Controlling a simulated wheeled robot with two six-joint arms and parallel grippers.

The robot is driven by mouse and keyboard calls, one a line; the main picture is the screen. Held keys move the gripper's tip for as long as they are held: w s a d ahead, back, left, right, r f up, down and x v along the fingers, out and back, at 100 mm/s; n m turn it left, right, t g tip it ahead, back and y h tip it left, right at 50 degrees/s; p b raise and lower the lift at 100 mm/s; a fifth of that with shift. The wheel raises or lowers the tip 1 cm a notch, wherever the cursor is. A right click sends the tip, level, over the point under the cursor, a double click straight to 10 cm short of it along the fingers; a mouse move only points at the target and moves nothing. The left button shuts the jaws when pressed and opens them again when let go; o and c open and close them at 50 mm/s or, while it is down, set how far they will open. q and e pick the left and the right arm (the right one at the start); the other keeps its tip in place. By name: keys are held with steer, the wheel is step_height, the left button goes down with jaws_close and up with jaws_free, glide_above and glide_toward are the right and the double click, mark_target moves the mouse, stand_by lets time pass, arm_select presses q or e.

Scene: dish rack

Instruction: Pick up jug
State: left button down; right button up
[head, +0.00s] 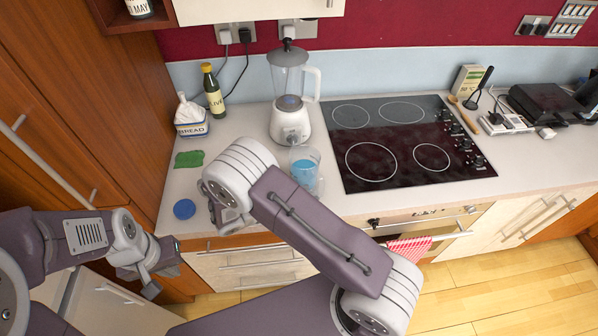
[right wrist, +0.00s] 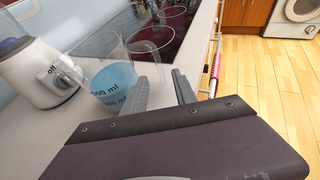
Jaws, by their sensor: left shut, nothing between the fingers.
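The jug (head: 305,168) is a clear measuring jug with blue in its lower part. It stands upright on the worktop, in front of the blender and left of the hob. In the right wrist view the jug (right wrist: 112,78) shows its markings and a clear handle at its right. My right gripper (right wrist: 162,88) is open, its two fingers apart near the handle with nothing seen held. I cannot tell whether they touch it. In the head view my right arm largely hides this gripper. My left gripper (head: 152,288) is shut and empty, low at the left in front of the cabinets.
A blender (head: 290,105) stands close behind the jug. The hob (head: 405,145) is to its right. A blue lid (head: 184,209), a green cloth (head: 189,159), a bread bin (head: 191,118) and an oil bottle (head: 213,92) are at the left. A red checked towel (head: 408,247) hangs at the oven.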

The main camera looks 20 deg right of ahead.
mark_target(323, 191)
steer(key=shift+w+d, duration=0.1)
steer(key=shift+d, duration=0.2)
steer(key=p+x, duration=0.1)
steer(key=x, duration=0.2)
steer(key=p+x, duration=0.2)
steer(key=x, duration=0.3)
steer(key=shift+f, duration=0.1)
steer(key=shift+d+f, duration=0.25)
steer(key=shift+d, duration=0.05)
jaws_close()
steer(key=shift+r, duration=0.1)
stand_by(0.7)
